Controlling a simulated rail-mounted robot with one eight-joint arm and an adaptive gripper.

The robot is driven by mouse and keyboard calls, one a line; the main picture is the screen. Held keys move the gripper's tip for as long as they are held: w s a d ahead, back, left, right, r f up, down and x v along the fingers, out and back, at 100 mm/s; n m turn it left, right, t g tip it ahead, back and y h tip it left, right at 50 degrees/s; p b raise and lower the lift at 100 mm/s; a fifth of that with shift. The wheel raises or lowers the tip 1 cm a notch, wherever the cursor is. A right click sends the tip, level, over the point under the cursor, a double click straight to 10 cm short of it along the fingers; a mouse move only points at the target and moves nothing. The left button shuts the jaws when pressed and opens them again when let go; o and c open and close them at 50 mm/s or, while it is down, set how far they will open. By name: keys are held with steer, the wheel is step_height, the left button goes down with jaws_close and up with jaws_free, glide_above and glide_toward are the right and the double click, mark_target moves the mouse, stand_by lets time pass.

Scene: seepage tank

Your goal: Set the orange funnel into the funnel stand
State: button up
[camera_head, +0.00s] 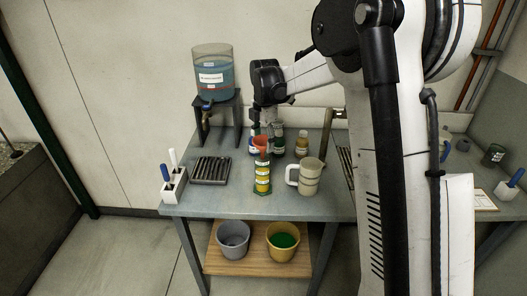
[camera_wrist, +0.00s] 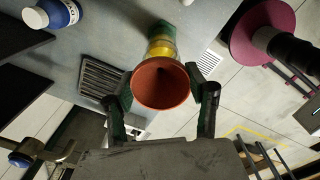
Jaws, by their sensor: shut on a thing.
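The orange funnel (camera_head: 261,142) is upright above the tabletop, with its wide mouth facing up. My gripper (camera_wrist: 161,92) is shut on the funnel (camera_wrist: 160,80), with one dark finger on each side of it in the wrist view. Directly below the funnel stands a yellow-and-white banded column (camera_head: 262,178) with a green foot, which looks like the funnel stand. Part of this column (camera_wrist: 163,48) shows behind the funnel in the wrist view. I cannot tell whether the funnel's spout is inside the column or just above it.
A beige mug (camera_head: 310,177) stands close to the column's right. A dark slotted rack (camera_head: 211,170) lies to its left. Small bottles (camera_head: 302,144) stand behind. The blue-liquid tank (camera_head: 213,75) is on a stand at the back left. Bare table (camera_head: 225,205) lies in front.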

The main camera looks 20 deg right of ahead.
mark_target(263, 157)
steer(key=shift+f, duration=1.9)
steer(key=shift+f, duration=0.1)
steer(key=shift+f, duration=0.15)
steer(key=o, duration=1)
steer(key=shift+c, duration=0.2)
